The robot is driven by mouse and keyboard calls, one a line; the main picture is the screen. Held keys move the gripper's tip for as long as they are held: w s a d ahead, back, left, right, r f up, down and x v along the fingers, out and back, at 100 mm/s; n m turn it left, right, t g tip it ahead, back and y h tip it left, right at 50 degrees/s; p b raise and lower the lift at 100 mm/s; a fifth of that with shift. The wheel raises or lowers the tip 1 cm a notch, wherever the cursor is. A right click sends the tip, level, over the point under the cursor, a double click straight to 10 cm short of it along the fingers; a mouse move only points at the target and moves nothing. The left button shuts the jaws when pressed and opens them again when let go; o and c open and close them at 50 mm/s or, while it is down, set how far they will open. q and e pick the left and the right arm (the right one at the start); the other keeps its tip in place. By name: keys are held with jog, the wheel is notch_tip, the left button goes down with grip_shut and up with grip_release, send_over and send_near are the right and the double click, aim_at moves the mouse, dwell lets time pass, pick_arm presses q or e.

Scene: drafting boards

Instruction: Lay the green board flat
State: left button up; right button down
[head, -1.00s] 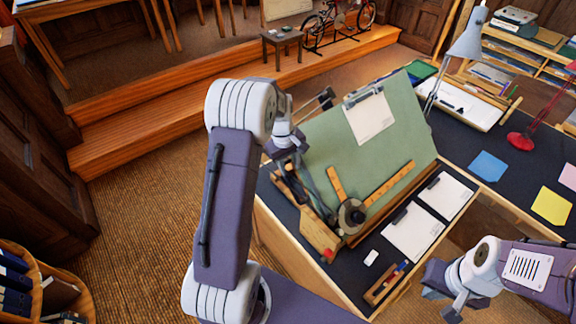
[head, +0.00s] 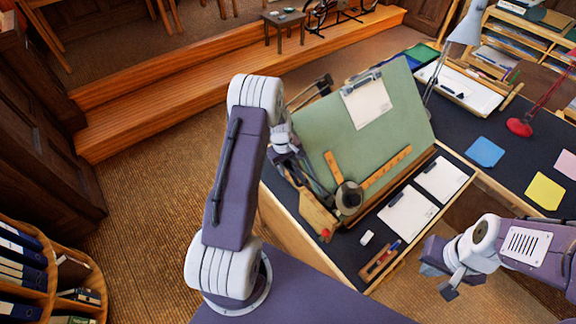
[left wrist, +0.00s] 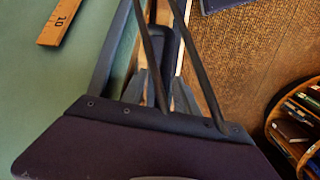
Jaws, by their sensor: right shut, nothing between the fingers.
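The green board (head: 365,140) stands tilted on the dark desk, its far edge raised. A sheet is clipped near its top, and a wooden square lies along its lower part. The board also fills the left side of the left wrist view (left wrist: 40,90). My left gripper (left wrist: 160,95) is beside the board's left edge, near dark bars there. The arm and bars partly hide it, so its grip is unclear. My right gripper (head: 447,284) is shut and empty, off the desk's front right edge and apart from the board.
Two white pads (head: 407,214) and a pencil tray (head: 380,262) lie in front of the board. A grey lamp (head: 466,28) stands behind its right side, a red lamp (head: 520,127) farther right. A shelf of binders (head: 22,262) is at lower left. Carpet is clear left of the desk.

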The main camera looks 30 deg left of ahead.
pick_arm(q)
grip_shut()
dwell(1.4)
